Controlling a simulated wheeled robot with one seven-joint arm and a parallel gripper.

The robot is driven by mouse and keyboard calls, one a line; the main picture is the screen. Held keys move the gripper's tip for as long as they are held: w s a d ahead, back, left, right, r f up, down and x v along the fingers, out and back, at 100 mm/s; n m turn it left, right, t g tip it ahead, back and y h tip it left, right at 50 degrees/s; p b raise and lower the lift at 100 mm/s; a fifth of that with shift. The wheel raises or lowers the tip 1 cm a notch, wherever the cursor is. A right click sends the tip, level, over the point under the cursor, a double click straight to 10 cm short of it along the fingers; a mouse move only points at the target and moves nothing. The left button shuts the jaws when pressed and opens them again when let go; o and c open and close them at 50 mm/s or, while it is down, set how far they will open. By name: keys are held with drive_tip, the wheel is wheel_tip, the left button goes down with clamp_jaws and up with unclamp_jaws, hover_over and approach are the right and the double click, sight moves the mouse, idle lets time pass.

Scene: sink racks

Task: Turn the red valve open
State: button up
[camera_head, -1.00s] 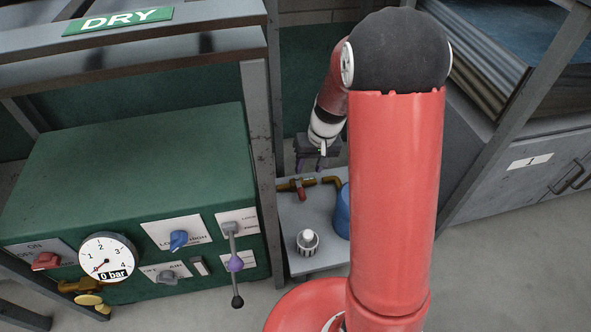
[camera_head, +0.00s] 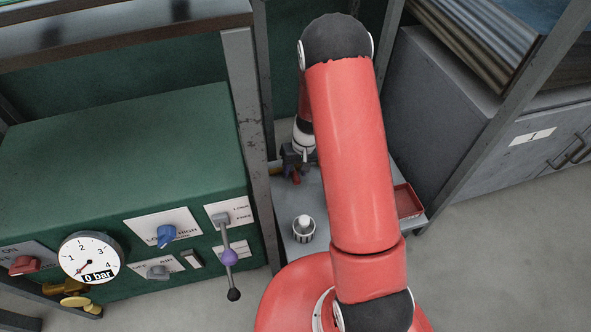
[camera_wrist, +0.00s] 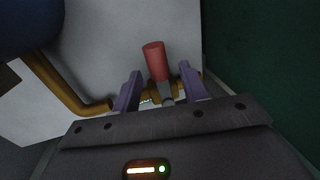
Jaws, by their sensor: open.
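The red valve handle (camera_wrist: 154,62) shows in the wrist view, standing up from a brass pipe (camera_wrist: 68,87). My gripper (camera_wrist: 162,90) is open, with one purple finger on each side of the valve's grey stem. I cannot tell whether a finger touches it. In the head view my gripper (camera_head: 297,158) is small, and my arm hides part of it. The red handle (camera_head: 296,176) shows just below it, above the grey table (camera_head: 287,205). The pipe is mostly hidden there.
A green machine (camera_head: 110,160) with a gauge (camera_head: 91,257) reading 0 bar, knobs and a lever (camera_head: 229,257) stands at the left. A grey post (camera_head: 247,120) rises close beside my gripper. A white ribbed knob (camera_head: 303,230) and a red tray (camera_head: 406,201) are on the table.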

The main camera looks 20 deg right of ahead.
drive_tip(key=shift+c, duration=0.4)
clamp_jaws()
